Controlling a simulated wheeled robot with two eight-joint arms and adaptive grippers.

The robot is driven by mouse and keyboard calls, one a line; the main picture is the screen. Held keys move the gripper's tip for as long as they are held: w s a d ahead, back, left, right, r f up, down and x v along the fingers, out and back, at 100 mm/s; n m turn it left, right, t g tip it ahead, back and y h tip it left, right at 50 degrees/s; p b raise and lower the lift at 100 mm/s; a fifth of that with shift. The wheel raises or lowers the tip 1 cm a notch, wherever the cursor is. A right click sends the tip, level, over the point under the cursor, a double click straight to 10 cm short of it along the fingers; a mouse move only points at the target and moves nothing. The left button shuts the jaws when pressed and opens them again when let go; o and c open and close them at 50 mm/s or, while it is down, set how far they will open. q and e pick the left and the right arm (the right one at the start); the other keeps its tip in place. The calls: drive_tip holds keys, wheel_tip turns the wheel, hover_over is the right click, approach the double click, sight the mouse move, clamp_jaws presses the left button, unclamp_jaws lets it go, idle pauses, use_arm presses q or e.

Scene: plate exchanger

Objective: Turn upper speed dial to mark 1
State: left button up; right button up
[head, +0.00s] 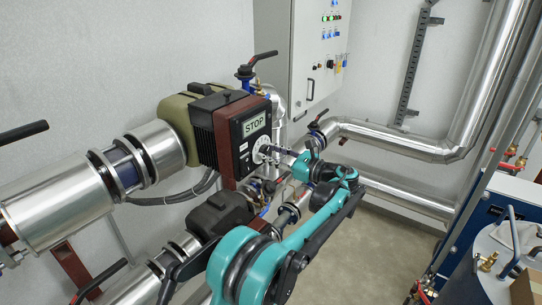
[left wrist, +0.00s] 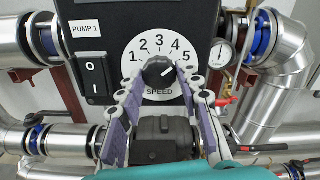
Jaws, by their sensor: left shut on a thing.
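The upper speed dial is a white round plate (left wrist: 133,68) marked 1 to 5 with "SPEED" below, on the black control box (head: 235,135) of the upper pump. In its centre is a dark knob (left wrist: 158,70) with a light pointer line, which seems to point up and right, toward the 4 to 5 side. My left gripper (head: 270,152) is at the box's front face; in the left wrist view its fingers (left wrist: 161,76) are shut on the knob from both sides. The fingers hide parts of the dial's lower edge. My right gripper is out of view.
A black rocker switch (left wrist: 95,77) sits left of the dial under a "PUMP 1" label (left wrist: 87,30). A gauge (left wrist: 221,53) is at its right. The lower pump (head: 222,212) sits beneath the upper one. A "STOP" display (head: 254,125) is above the dial.

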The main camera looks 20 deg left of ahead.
use_arm(q)
drive_tip(key=n+b, duration=0.1)
drive_tip(key=n, duration=0.4)
drive_tip(key=shift+n+b, duration=0.3)
drive_tip(key=shift+b, duration=0.1)
drive_tip(key=n+b, duration=0.1)
drive_tip(key=n, duration=0.4)
drive_tip(key=n+b, duration=0.1)
drive_tip(key=n, duration=0.4)
drive_tip(key=shift+n, duration=0.4)
drive_tip(key=n, duration=0.5)
drive_tip(key=shift+n, duration=0.3)
drive_tip(key=o, duration=1.2)
drive_tip(key=shift+c, duration=0.2)
drive_tip(key=v, duration=1.2)
